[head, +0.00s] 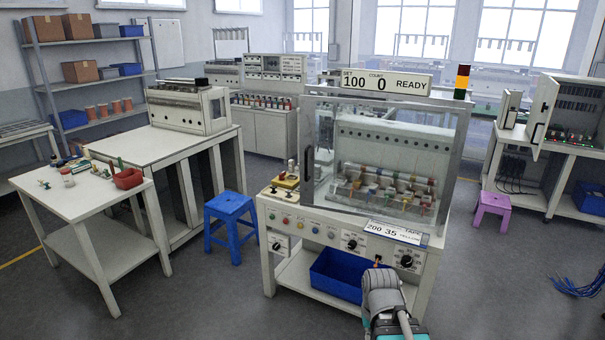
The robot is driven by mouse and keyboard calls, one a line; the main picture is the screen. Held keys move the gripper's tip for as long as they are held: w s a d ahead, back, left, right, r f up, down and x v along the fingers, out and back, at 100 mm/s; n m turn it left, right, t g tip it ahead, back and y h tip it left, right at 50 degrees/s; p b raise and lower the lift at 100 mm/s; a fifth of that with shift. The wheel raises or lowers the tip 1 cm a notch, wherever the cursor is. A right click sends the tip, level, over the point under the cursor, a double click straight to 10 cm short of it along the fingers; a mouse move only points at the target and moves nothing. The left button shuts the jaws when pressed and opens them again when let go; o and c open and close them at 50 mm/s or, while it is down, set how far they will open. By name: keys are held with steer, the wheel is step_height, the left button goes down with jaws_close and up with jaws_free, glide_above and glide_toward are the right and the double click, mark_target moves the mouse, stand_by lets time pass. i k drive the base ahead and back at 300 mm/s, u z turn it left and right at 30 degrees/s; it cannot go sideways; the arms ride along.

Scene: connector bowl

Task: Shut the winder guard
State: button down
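The winder (350,232) stands in the middle of the head view, a pale bench machine with knobs and coloured buttons on its front. Its clear guard (322,130) encloses the winding area, with a dark upright handle (308,161) near the left edge. Coloured spools show through the clear panels. I cannot tell from this view whether the guard is fully shut. My gripper (379,266) is at the bottom centre, in front of the winder and below the guard, apart from the handle. Its fingers are too small and hidden to read.
A blue bin (337,275) sits on the winder's lower shelf. A blue stool (231,222) stands left of the winder, and a purple stool (492,206) stands to the right. A white table (95,205) with small parts is at left. Floor is clear at the lower left.

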mark_target(308, 103)
steer(key=u, duration=0.35)
steer(key=i, duration=1.2)
steer(key=z, duration=0.6)
